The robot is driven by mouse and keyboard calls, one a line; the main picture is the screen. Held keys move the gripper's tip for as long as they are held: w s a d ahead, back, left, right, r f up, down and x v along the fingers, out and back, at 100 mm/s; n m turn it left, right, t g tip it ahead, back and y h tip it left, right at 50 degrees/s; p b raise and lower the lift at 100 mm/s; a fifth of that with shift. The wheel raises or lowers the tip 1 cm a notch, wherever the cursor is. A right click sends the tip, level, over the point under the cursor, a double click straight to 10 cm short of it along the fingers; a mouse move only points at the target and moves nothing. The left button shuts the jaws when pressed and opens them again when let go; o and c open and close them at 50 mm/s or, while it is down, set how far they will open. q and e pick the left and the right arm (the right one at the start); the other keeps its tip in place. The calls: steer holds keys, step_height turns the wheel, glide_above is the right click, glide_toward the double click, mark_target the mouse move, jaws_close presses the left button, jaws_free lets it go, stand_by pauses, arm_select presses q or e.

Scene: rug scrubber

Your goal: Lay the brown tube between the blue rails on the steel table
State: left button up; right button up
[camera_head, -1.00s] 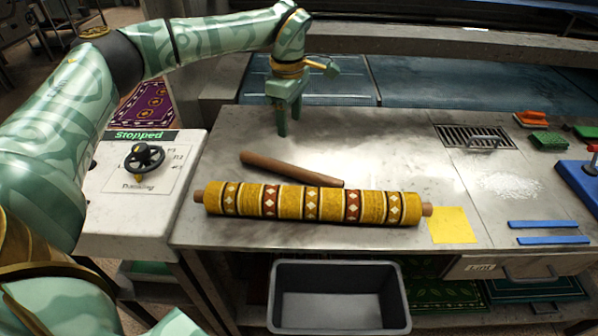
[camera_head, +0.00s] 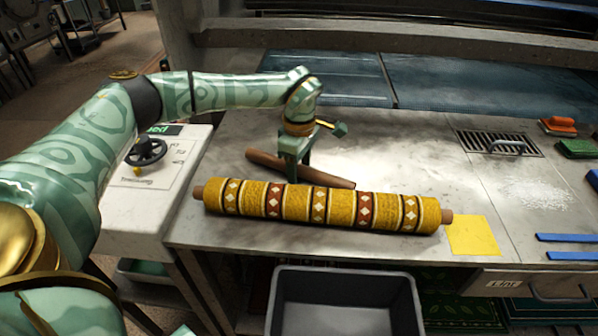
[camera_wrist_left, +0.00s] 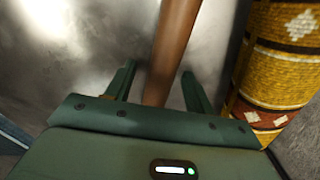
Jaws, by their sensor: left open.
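The brown tube (camera_head: 325,178) lies on the steel table (camera_head: 385,150), just behind a rolled yellow patterned rug. My left gripper (camera_head: 293,178) is over the tube, left of its middle, pointing down. In the left wrist view the tube (camera_wrist_left: 174,45) runs between the two open fingers (camera_wrist_left: 155,88), and neither finger is clearly touching it. The two blue rails (camera_head: 572,246) lie at the table's right front, parallel with a gap between them, and are partly cut off by the picture's edge. My right gripper is not in view.
The rolled rug (camera_head: 290,204) lies close to the tube's front and stands beside the right finger in the wrist view. A yellow sheet (camera_head: 473,235) lies between rug and rails. A drain grate (camera_head: 498,142), white grains (camera_head: 540,193) and brushes (camera_head: 558,126) are at right. A grey bin (camera_head: 345,300) is below.

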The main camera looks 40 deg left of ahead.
arm_select(q)
steer(key=shift+r, duration=0.15)
steer(key=c, duration=1.2)
steer(key=shift+o, duration=0.2)
steer(key=shift+r, duration=0.1)
